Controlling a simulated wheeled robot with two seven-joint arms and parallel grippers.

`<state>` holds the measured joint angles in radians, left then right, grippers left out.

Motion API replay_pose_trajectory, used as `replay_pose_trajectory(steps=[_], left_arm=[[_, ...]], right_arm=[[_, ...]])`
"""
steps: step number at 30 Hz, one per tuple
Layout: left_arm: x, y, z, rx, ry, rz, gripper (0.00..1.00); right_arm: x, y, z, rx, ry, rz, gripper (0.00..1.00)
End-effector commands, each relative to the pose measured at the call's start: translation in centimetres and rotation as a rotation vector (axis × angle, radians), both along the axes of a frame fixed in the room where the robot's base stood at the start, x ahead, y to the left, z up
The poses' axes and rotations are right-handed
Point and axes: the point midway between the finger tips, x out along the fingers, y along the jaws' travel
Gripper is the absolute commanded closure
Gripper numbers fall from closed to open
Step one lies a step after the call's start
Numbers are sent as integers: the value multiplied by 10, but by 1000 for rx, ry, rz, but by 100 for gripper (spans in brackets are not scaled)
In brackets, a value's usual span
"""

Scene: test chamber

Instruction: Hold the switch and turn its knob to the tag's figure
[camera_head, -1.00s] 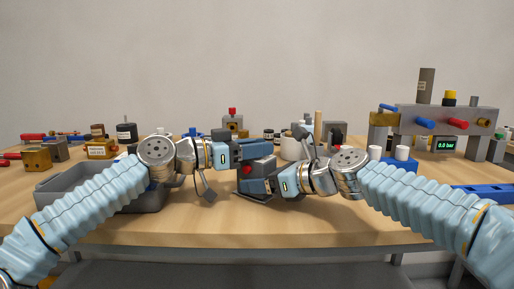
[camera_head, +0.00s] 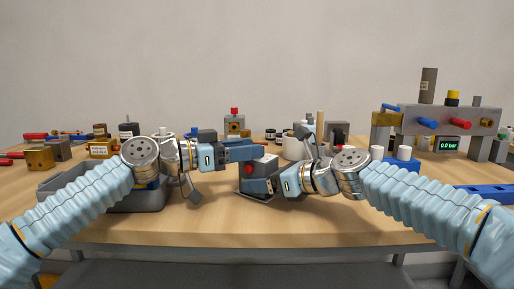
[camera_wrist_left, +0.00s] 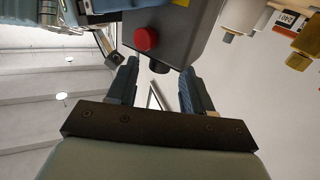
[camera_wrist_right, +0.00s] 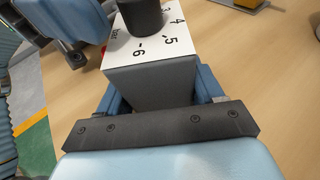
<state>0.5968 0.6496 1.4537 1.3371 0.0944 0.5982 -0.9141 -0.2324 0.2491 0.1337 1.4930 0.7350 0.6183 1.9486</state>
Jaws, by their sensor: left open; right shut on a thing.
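The switch is a grey box with a red button on its side (camera_head: 265,165). My right gripper (camera_head: 262,186) is shut on it and holds it at the table's front middle. The right wrist view shows its white numbered face (camera_wrist_right: 177,43) and black knob (camera_wrist_right: 142,16); part of the scale is cut off or hidden by the knob. My left gripper (camera_head: 262,149) is open just above the switch. In the left wrist view the black knob (camera_wrist_left: 159,67) is between or close to the open fingertips; contact cannot be told. I cannot identify the tag for certain.
A grey bin (camera_head: 58,186) stands at left behind my left arm. Small labelled blocks (camera_head: 103,149) stand behind it. A grey valve stand (camera_head: 465,121) with a green display is at right. A blue bar (camera_head: 485,194) lies at the right edge. The front middle table is clear.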

Motion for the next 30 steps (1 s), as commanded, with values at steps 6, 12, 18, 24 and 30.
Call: replay_pose_trajectory(steps=[6, 12, 18, 24, 30], left_arm=[[-12, 32, -1, 1, 1, 1, 49], [-17, 39, -1, 1, 0, -2, 49], [-17, 39, 0, 1, 0, -2, 49], [-17, 39, 0, 1, 0, -2, 49], [-17, 39, 0, 1, 0, -1, 49]], right_arm=[[0, 0, 0, 0, 2, 1, 60], [0, 0, 0, 0, 1, 0, 60], [0, 0, 0, 0, 1, 0, 60], [0, 0, 0, 0, 1, 0, 15], [0, 0, 0, 0, 0, 0, 4]])
